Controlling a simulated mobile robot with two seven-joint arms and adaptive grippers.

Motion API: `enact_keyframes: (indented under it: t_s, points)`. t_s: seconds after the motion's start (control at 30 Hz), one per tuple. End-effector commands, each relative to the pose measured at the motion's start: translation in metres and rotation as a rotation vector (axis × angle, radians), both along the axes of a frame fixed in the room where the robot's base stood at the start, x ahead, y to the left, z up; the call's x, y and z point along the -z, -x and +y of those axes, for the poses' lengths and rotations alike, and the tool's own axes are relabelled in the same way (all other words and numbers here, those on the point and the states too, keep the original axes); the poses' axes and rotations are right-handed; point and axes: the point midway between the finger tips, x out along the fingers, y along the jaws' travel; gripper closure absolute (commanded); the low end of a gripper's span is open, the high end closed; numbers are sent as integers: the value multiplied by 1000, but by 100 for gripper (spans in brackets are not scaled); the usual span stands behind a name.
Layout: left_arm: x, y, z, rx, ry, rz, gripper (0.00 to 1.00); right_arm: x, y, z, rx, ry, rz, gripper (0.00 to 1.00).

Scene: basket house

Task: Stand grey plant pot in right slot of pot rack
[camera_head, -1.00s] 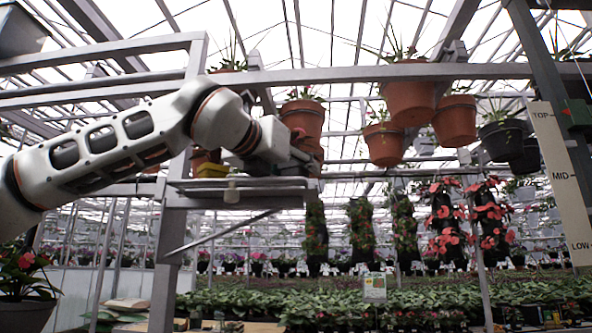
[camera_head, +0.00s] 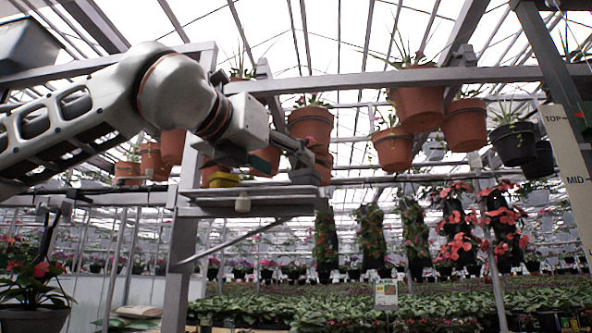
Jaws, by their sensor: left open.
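My left gripper (camera_head: 298,152) is at the end of the white arm coming in from the left, above the right part of a small grey shelf (camera_head: 235,211) on a post. It is open. A small grey block-like object (camera_head: 305,176) sits just below the fingertips at the shelf's right end; I cannot tell whether it is the grey plant pot or whether the fingers touch it. A larger grey container (camera_head: 28,46) shows at the upper left edge. No slots can be made out, so the pot rack is not clear. My right gripper is not in view.
A yellow item (camera_head: 224,180) lies on the shelf. A grey beam (camera_head: 400,78) crosses above, with terracotta pots (camera_head: 415,105) and dark pots (camera_head: 513,144) hanging to the right. A height board (camera_head: 570,175) stands at the right. Plants fill the background below.

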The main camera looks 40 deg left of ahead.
Motion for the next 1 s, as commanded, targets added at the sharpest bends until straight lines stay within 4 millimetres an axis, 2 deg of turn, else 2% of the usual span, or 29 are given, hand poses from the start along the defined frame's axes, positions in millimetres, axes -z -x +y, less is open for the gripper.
enact_keyframes:
  t_s: [0.1, 0.3, 1.0]
  points:
    - [0, 17, -3, 0, 0, 0, 44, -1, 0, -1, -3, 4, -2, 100]
    - [0, 28, -4, 0, 0, 1, 44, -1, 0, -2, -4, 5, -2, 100]
    - [0, 28, -5, 0, 0, 1, 44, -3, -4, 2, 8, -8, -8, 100]
